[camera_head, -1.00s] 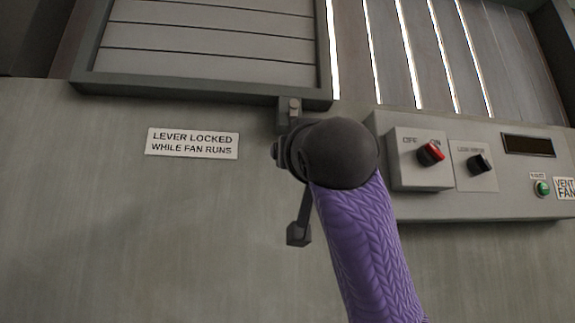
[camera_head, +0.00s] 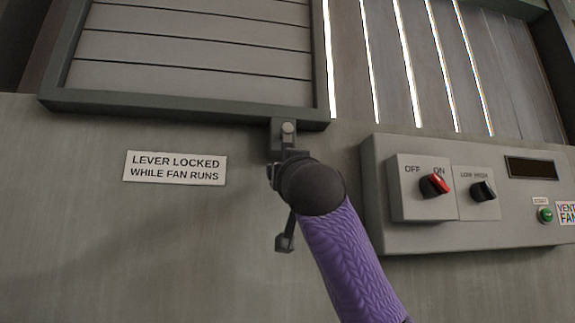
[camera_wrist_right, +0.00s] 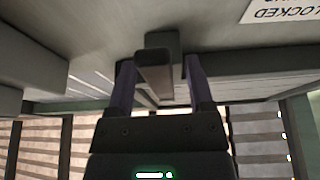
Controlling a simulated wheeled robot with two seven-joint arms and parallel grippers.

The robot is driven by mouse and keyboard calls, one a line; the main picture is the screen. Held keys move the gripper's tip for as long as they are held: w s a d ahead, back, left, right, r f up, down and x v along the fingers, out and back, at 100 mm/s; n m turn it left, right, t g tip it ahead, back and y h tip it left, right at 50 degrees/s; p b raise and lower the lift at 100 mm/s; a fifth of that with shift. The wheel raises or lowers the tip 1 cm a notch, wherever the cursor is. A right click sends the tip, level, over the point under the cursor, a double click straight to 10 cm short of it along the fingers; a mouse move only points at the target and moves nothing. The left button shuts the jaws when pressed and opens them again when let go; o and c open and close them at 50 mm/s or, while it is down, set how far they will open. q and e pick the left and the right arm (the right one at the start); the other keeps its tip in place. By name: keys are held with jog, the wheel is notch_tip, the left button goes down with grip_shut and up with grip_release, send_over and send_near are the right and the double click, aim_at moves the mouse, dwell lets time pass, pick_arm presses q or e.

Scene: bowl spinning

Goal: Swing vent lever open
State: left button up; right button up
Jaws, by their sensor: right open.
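The vent lever (camera_head: 285,242) is a dark bar with a block at its lower end. It hangs down from a pivot bracket (camera_head: 288,130) under the framed louvre panel (camera_head: 200,107). My right arm, in a purple sleeve, reaches up from the lower right, and its dark wrist covers the middle of the lever. In the right wrist view my right gripper (camera_wrist_right: 159,62) is open, with its two purple fingers either side of the lever's bar (camera_wrist_right: 153,72). Whether a finger touches it I cannot tell. My left gripper is not in view.
A control box (camera_head: 388,240) right of the arm carries a red-tipped OFF/ON knob (camera_head: 434,185) turned toward ON, a LOW/HIGH knob (camera_head: 483,191), a dark display (camera_head: 531,168) and a green button (camera_head: 545,215). A sign (camera_head: 174,168) on the left reads "LEVER LOCKED WHILE FAN RUNS".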

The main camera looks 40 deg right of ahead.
jog(key=shift+w+d, duration=0.1)
jog(key=shift+w, duration=0.05)
jog(key=c, duration=0.4)
grip_shut()
dwell(0.7)
